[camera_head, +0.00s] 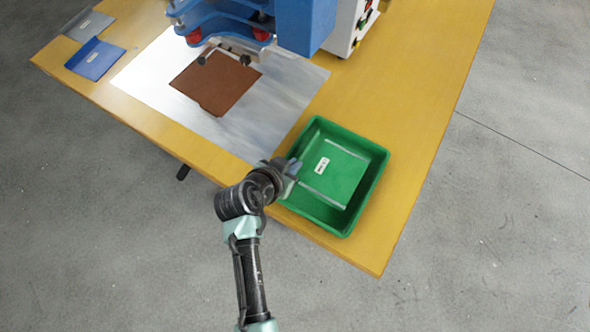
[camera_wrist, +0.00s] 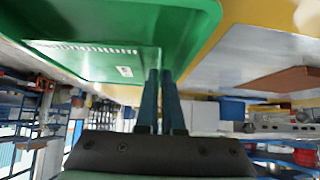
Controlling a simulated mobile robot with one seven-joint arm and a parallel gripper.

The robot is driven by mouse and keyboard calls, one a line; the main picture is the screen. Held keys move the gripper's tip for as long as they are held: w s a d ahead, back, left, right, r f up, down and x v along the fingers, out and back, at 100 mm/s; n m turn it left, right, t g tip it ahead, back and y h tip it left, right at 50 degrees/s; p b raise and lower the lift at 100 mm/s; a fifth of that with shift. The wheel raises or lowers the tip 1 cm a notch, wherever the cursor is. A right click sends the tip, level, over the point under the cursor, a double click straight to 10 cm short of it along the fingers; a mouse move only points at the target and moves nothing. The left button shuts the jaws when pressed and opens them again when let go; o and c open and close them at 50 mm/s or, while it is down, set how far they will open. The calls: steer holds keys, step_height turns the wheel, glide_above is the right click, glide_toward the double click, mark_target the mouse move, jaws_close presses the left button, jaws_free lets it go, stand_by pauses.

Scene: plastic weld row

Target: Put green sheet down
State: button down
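The green sheet (camera_head: 336,176), with a white label, shows within the outline of the green tray (camera_head: 374,185) on the table's right part. I cannot tell whether it touches the tray floor. My gripper (camera_head: 293,168) is at the sheet's left edge, over the tray's left rim. In the wrist view my gripper's fingers (camera_wrist: 162,76) are close together at the end of the green sheet (camera_wrist: 90,60), near its label. They look shut on its edge; the exact contact is hidden. The tray (camera_wrist: 190,18) fills the top of that view.
A brown sheet (camera_head: 216,82) lies on the silver plate (camera_head: 272,110) under the blue machine (camera_head: 225,22). A blue sheet (camera_head: 95,59) and a grey sheet (camera_head: 88,25) lie at the table's left. The yellow table (camera_head: 425,90) is clear right of the tray.

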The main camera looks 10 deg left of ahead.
steer(key=shift+f, duration=1.95)
steer(key=shift+f+b, duration=0.15)
steer(key=shift+b, duration=0.2)
steer(key=c, duration=1)
jaws_free()
steer(key=shift+c, duration=0.2)
steer(key=shift+r, duration=0.25)
steer(key=p+v, duration=0.1)
steer(key=v, duration=1.1)
